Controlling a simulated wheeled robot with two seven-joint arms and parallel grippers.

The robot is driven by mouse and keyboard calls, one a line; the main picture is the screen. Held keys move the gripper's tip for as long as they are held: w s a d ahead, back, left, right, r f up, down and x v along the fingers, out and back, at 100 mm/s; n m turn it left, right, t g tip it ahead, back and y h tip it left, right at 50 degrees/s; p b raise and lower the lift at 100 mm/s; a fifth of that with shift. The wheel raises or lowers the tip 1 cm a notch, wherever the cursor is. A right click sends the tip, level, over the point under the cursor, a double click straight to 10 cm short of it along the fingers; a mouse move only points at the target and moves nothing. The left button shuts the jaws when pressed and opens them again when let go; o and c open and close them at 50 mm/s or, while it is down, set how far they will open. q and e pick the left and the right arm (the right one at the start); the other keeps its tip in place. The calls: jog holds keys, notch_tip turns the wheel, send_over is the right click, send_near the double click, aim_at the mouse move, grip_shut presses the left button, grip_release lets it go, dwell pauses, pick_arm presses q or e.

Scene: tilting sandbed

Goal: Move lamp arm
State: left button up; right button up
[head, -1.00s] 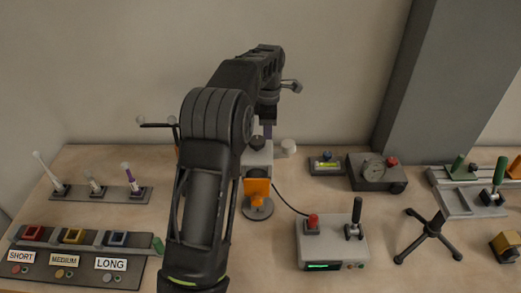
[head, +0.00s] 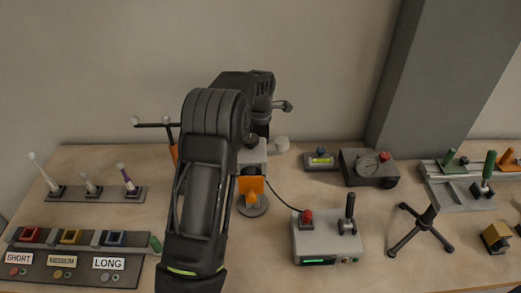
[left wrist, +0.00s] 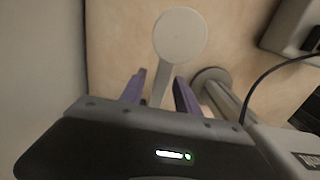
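A pale grey round disc on a flat bar, apparently the lamp arm (left wrist: 180,36), shows in the left wrist view. The disc end also shows beside my arm in the head view (head: 280,144). My left gripper (left wrist: 158,88) has its two purple fingers apart, one on each side of the bar, with small gaps visible. Whether either finger touches it I cannot tell. In the head view my own left arm hides the fingers and most of the bar. A grey housing (head: 252,155) and an orange plate (head: 251,185) stand under the arm. My right gripper is not in view.
A control box (head: 325,240) with a red knob and black lever stands front right, joined by a black cable. A gauge box (head: 368,168) and small display box (head: 321,160) stand behind it. Lever switches (head: 90,185) and labelled slots (head: 65,262) lie left. A grey pillar (head: 425,80) rises behind.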

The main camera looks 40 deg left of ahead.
pick_arm(q)
jog(key=shift+f, duration=0.2)
jog(key=shift+c, duration=0.2)
grip_shut()
dwell(1.1)
